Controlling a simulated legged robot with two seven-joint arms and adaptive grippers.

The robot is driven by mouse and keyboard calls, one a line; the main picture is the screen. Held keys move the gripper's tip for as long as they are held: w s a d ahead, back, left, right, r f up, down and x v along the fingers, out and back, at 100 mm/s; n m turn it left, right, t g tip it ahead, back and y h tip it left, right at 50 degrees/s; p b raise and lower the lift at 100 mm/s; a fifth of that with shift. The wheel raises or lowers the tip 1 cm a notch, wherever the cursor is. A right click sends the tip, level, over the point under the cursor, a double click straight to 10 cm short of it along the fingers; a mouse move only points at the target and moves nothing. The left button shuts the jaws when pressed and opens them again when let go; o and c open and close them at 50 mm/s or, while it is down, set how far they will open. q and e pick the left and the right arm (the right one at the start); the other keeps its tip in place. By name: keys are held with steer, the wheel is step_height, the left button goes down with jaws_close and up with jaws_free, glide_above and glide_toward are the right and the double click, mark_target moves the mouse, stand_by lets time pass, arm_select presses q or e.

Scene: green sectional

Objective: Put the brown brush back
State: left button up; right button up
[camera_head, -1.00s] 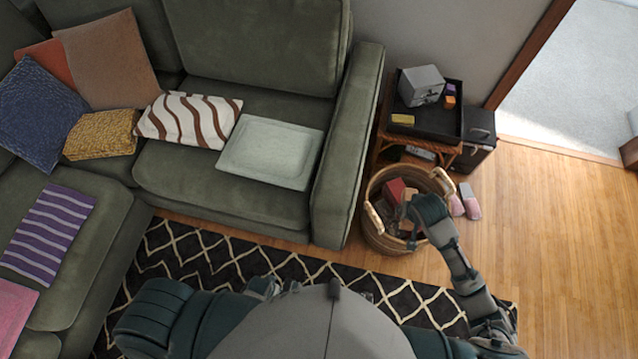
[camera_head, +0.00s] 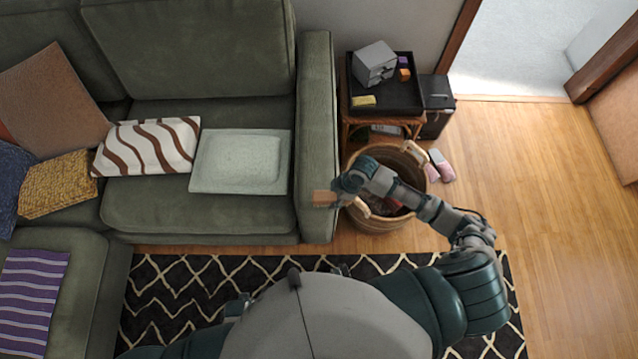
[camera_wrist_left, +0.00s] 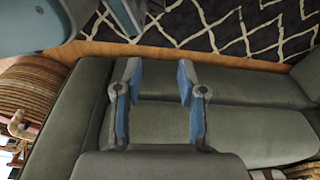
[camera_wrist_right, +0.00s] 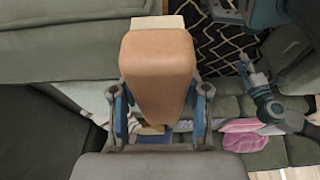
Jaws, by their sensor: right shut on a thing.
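The brown brush (camera_wrist_right: 158,70) is between the fingers of my right gripper (camera_wrist_right: 161,112) in the right wrist view. Its smooth brown back fills the middle, with a pale part at the far end. In the head view my right gripper (camera_head: 342,193) holds the brush (camera_head: 324,198) just left of the wicker basket (camera_head: 378,223), by the front of the sofa's arm. My left gripper (camera_wrist_left: 157,92) is open and empty in the left wrist view, with the green sofa behind it. My body mostly hides it in the head view.
A black tray (camera_head: 397,101) on a rattan side table holds a grey box (camera_head: 375,63) and small blocks. Pink-and-grey slippers (camera_head: 442,166) lie right of the basket. The green sofa (camera_head: 318,110) borders the left. Wooden floor at right is clear.

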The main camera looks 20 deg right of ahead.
steer(key=b, duration=0.1)
glide_above(315, 187)
steer(key=s, duration=0.1)
steer(key=shift+d+f, duration=0.4)
steer(key=shift+w, duration=0.25)
steer(key=f, duration=0.2)
steer(key=f+b, duration=0.1)
steer(key=shift+d+f, duration=0.35)
steer(key=shift+d, duration=0.05)
arm_select(q)
steer(key=r, duration=0.1)
steer(key=w+r, duration=0.1)
steer(key=r, duration=0.1)
steer(key=w+r, duration=0.1)
steer(key=shift+w+d+r, duration=0.1)
steer(key=shift+w+r, duration=0.15)
arm_select(e)
steer(key=shift+a+r, duration=0.1)
steer(key=shift+a, duration=0.05)
steer(key=o, duration=1.2)
steer(key=shift+a, duration=0.1)
steer(key=shift+c, duration=0.2)
arm_select(q)
steer(key=shift+w+f, duration=0.1)
arm_select(e)
steer(key=shift+o, duration=0.2)
